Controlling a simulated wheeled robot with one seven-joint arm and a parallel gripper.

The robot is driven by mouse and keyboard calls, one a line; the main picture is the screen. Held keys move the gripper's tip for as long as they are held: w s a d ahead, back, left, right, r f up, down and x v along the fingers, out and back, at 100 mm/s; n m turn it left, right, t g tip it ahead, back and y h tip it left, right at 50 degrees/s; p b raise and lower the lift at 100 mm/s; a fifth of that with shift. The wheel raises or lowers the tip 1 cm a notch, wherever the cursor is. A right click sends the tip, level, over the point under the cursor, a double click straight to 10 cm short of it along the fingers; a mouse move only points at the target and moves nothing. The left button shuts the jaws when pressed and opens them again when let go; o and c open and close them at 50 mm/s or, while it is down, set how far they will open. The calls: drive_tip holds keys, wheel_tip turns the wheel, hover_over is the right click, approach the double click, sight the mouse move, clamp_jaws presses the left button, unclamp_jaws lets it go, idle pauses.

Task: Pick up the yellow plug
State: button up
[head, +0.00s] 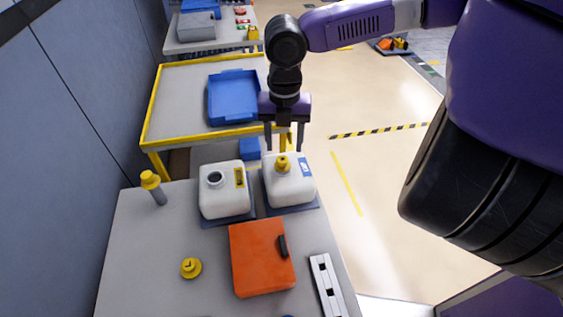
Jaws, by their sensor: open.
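Several yellow pieces show in the head view, and I cannot tell for sure which is the plug. A round yellow cap (191,268) lies on the grey table at the front left. A yellow-topped grey cylinder (151,181) stands at the table's far left corner. Another yellow cap (284,163) sits on the right white jug (290,186). The left white jug (222,199) has a bare dark opening. My gripper (284,149) is open and empty, fingers pointing down, and appears above or behind the right jug. Its exact distance is unclear.
An orange case (262,259) lies in front of the jugs. A white slotted bar (326,287) lies near the table's right edge. Behind stands a yellow-edged table (178,102) with a blue tray (212,99). The tabletop's left side is mostly clear.

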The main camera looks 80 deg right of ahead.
sight(283, 159)
drive_tip(key=shift+w+f+p, duration=0.2)
drive_tip(key=shift+f+p, duration=0.25)
drive_tip(key=shift+f, duration=2.3)
clamp_jaws()
